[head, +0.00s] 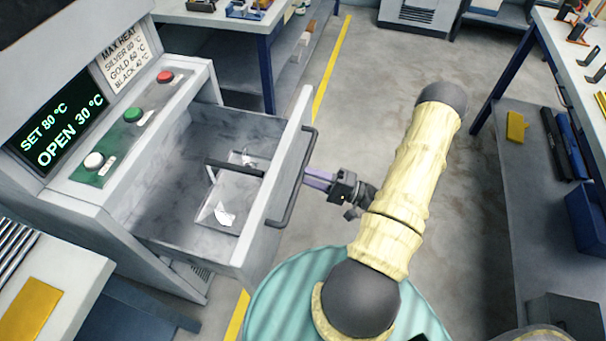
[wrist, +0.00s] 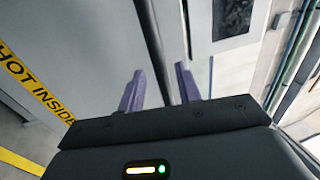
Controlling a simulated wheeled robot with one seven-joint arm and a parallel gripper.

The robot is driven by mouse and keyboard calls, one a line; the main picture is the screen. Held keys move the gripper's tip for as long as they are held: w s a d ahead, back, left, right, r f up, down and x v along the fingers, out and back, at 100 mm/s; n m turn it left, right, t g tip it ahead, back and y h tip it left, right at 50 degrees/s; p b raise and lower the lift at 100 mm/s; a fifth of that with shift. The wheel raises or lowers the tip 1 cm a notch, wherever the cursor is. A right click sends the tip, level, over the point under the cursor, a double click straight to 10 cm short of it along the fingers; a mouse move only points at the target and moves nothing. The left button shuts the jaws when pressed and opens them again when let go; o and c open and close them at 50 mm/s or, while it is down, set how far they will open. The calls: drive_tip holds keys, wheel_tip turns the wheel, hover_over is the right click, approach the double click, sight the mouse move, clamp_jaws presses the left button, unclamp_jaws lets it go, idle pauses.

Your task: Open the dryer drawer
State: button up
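The dryer drawer (head: 287,160) is pulled well out of the grey dryer cabinet (head: 205,85), and its inside shows from above. Its dark bar handle (head: 299,180) runs along the outer front face. My gripper (head: 308,177) is at the handle from the right, with its purple fingertips close to the bar. In the wrist view my gripper (wrist: 160,78) has its two fingers apart, with the dark handle bar (wrist: 150,40) passing between them and visible space on the right side. The drawer front (wrist: 90,50) fills the left of that view, with a yellow "HOT INSIDE" label.
The dryer display (head: 62,132) reads SET 80 °C, OPEN 30 °C. Red, green and white buttons sit beside it. A clear tray (head: 235,190) with a dark handle lies in the drawer. Benches stand at left, back and right. The floor (head: 480,150) beyond my arm is clear.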

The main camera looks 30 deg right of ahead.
drive_tip(key=b+v, duration=0.1)
drive_tip(key=v, duration=1.3)
drive_tip(key=shift+b, duration=0.35)
drive_tip(key=w+r+n+g+h+p, duration=0.1)
drive_tip(key=w+r+h, duration=0.1)
drive_tip(key=w, duration=0.4)
drive_tip(key=w+r+n+g+h+p, duration=0.1)
drive_tip(key=w+r+n+h+p, duration=0.1)
drive_tip(key=w+h, duration=0.2)
drive_tip(key=w+a+r+n+g+h+p, duration=0.1)
drive_tip(key=w+r+n+h, duration=0.1)
drive_tip(key=w, duration=0.5)
drive_tip(key=shift+w+a+r+h+p, duration=0.1)
drive_tip(key=shift+w+r+h+p, duration=0.15)
drive_tip(key=shift+h, duration=0.3)
drive_tip(key=shift+w+r+h+p, duration=0.1)
drive_tip(key=shift+r+h, duration=0.25)
drive_tip(key=shift+h, duration=0.2)
drive_tip(key=a+r+n+g+h+p, duration=0.3)
drive_tip(key=a+r+h, duration=0.35)
drive_tip(key=r, duration=0.55)
drive_tip(key=s+a+r+g+y+p, duration=0.1)
drive_tip(key=s+a+r+g+p, duration=0.2)
drive_tip(key=s+a+r, duration=0.4)
drive_tip(key=s+a+g, duration=0.1)
drive_tip(key=s+a, duration=0.4)
drive_tip(key=s, duration=0.2)
drive_tip(key=shift+a+g, duration=0.3)
drive_tip(key=shift+a, duration=0.05)
